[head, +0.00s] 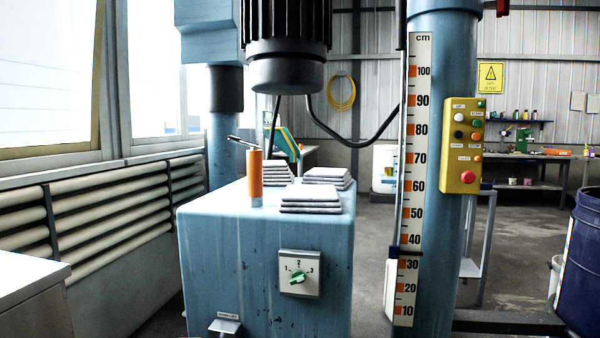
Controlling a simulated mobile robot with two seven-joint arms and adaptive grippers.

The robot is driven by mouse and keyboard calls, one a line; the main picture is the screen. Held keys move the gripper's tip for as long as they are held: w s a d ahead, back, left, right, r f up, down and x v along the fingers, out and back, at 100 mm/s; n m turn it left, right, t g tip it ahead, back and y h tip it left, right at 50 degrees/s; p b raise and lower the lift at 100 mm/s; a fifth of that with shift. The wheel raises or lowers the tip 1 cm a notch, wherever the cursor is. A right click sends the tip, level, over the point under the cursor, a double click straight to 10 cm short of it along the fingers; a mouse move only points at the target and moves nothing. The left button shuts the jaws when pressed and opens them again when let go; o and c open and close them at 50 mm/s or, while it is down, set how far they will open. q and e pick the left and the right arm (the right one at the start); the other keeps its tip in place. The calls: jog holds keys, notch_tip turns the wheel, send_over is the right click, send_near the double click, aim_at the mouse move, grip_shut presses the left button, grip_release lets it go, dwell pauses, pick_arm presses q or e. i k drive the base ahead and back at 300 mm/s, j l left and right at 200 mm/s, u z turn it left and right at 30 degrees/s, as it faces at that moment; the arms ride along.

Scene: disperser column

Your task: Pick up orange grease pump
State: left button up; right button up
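The orange grease pump (254,176) stands upright on top of the blue machine base (262,228), near its left side. It has a cylindrical orange body with a dark handle or lever at its top, pointing up to the left. Nothing touches it from above. Neither of my grippers shows in the head view.
Stacks of grey cloths or pads (311,198) lie right of and behind the pump. A dark motor (287,50) hangs above. A blue column with a centimetre scale (412,180) and a yellow control box (467,146) stands right. A white surface (32,290) is at lower left.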

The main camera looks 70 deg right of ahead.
aim_at(254, 156)
jog(key=z, duration=1.85)
